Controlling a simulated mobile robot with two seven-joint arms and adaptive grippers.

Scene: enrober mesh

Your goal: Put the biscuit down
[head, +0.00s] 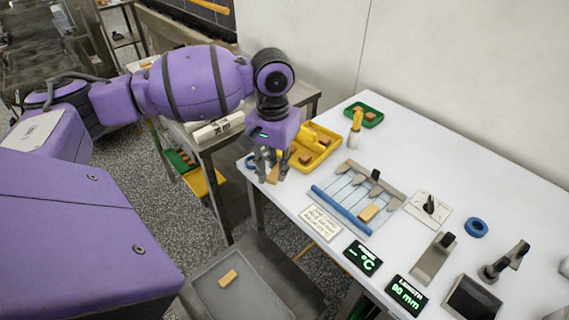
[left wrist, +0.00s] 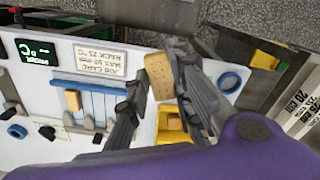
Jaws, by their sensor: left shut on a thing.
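My left gripper (head: 268,170) is shut on a tan biscuit (head: 274,173) above the left end of the white table. In the left wrist view the biscuit (left wrist: 160,76) stands between the two grey fingers (left wrist: 163,90). A yellow tray (head: 331,153) with several biscuits lies just right of and behind the gripper. Another biscuit (head: 369,212) lies on the blue-edged rack (head: 341,208). A green tray (head: 378,117) with biscuits is at the back. My right gripper does not show.
A job card (head: 321,223), two dark displays (head: 362,258), a knob plate (head: 428,208), a blue ring (head: 476,228) and metal tools stand on the white table (head: 420,150). A grey tray (head: 245,300) with one biscuit lies low in front.

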